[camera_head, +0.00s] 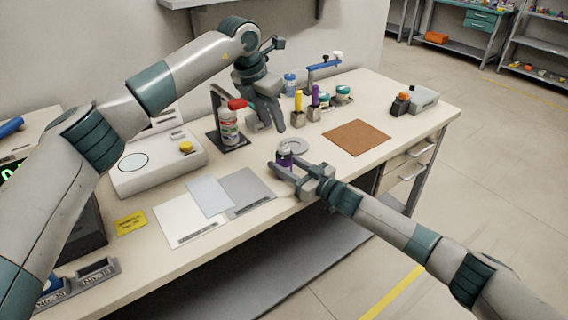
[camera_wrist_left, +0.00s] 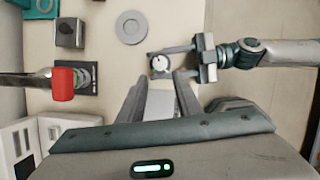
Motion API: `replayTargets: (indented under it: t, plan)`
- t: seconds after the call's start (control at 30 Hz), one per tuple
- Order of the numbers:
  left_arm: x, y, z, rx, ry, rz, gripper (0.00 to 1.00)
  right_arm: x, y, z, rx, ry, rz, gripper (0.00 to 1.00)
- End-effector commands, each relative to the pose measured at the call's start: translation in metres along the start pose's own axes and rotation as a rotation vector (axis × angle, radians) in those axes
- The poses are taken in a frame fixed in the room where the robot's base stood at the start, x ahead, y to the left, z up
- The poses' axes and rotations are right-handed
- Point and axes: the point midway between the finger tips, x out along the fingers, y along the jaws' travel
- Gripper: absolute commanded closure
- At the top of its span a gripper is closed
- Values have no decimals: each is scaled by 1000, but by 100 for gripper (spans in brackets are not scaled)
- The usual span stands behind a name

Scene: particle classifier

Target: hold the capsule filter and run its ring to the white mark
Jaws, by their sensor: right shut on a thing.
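The capsule filter (camera_head: 284,158) is a small dark purple cylinder near the front edge of the bench. My right gripper (camera_head: 287,168) is shut on it from the right side. In the left wrist view the capsule filter (camera_wrist_left: 159,66) shows from above as a round pale face with a small dark mark, inside a dark rim. The ring and the white mark are too small to tell apart. My left gripper (camera_head: 266,128) points down, open and empty, above and behind the filter. Its two fingers (camera_wrist_left: 160,84) are apart in the wrist view, with the filter just beyond their tips.
A pale disc (camera_head: 293,145) lies behind the filter. Yellow and purple-handled tools (camera_head: 315,99) stand behind. A brown mat (camera_head: 357,138) lies right; grey and white sheets (camera_head: 245,188) lie front left.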

Motion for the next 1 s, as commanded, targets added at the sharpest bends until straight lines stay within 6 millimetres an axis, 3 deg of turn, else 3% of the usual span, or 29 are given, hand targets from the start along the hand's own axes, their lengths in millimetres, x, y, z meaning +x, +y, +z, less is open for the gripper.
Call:
replayTargets:
  t: [0.37, 0.47, 0.63, 0.77, 1.0]
  plan:
    - [0, 0, 0, 0, 0, 0, 69, 0, 0, 0, 0, 0, 0, 100]
    - [0, 0, 0, 1, -1, -1, 55, 0, 0, 0, 0, 0, 0, 100]
    - [6, -7, 2, 25, -21, -27, 55, 0, 0, 0, 0, -1, 0, 100]
    - [16, -21, 7, 79, -74, -82, 55, 0, 0, 0, 0, -1, 0, 100]
    - [40, -73, 24, 242, -287, -258, 55, 0, 0, 0, 0, -1, 1, 100]
